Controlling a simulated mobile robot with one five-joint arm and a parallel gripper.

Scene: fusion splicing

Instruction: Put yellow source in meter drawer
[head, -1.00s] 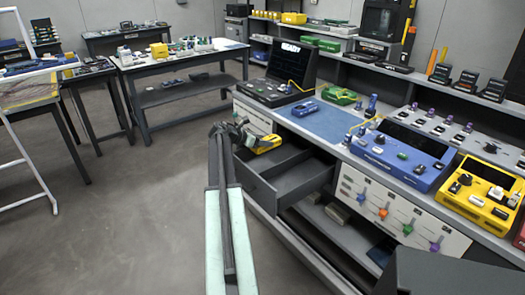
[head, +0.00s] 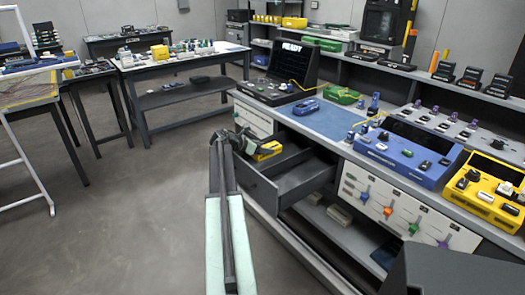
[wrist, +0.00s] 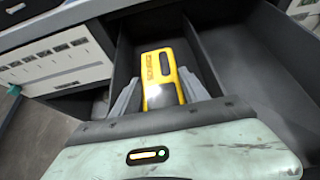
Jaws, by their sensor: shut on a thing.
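The yellow source (head: 267,150) is a flat yellow block with a dark window. In the wrist view the yellow source (wrist: 160,68) lies between the two grey fingers of my gripper (wrist: 158,92), with "SOURCE" lettering facing up. My gripper (head: 248,143) is shut on it. The meter drawer (head: 258,190) is pulled out from the bench and has a divider. The source is at the far-left compartment, low in or just above it; I cannot tell whether it touches the floor. In the wrist view the drawer's divider (wrist: 203,58) is right of the source.
The blue mat (head: 336,122) lies on the bench above the drawer. A blue device (head: 408,155) and a yellow device (head: 487,190) stand on the bench to the right. The drawer's right compartment (head: 305,180) looks empty.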

